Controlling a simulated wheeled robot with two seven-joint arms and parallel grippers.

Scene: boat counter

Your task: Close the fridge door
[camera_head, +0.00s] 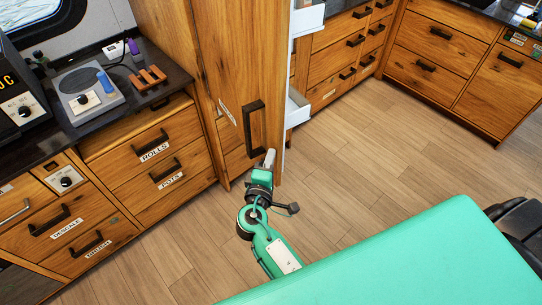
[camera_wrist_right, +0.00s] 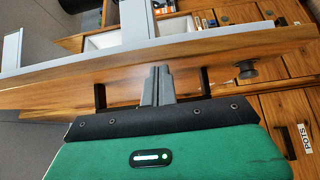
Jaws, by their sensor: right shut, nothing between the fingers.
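The fridge door (camera_head: 233,70) is a tall wooden panel, standing open, with a dark vertical handle (camera_head: 254,128). Its white inner side with shelf bins (camera_head: 297,105) shows at its right edge. My right gripper (camera_head: 269,158) is shut and empty, at the door's outer face by the lower end of the handle. In the right wrist view the shut fingers (camera_wrist_right: 156,85) point at the wooden door face (camera_wrist_right: 60,88), between the two dark ends of the handle; whether they touch it I cannot tell. My left gripper is not in view.
Wooden drawers (camera_head: 150,165) under a dark counter stand left of the door. More drawer cabinets (camera_head: 440,60) stand at the back right. The plank floor (camera_head: 370,140) between is clear. A turntable-like grey device (camera_head: 85,95) sits on the left counter.

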